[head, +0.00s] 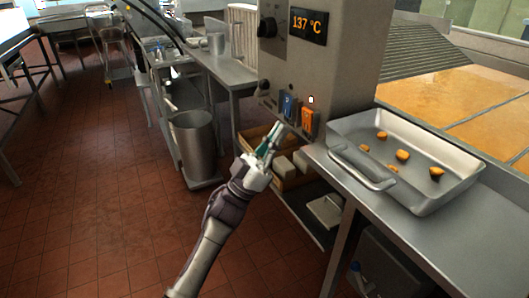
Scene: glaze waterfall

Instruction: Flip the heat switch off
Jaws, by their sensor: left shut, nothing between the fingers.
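The control box (345,55) stands at the upper middle, with a display (307,25) reading 137 °C. Low on its front are a blue switch (288,106) and an orange switch (309,122), with a small lit lamp (311,99) above the orange one. The orange switch appears to be the heat switch; its marking is too small to read. My left gripper (273,138) is shut and empty, its fingertips just below and left of the switches, seemingly apart from them. My right gripper is not in view.
A metal tray (350,126) with several small orange-brown pieces sits on the steel counter (395,212) to the right. Dark knobs (267,27) are on the box. A metal bin (195,148) stands at the left. The tiled floor is clear at lower left.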

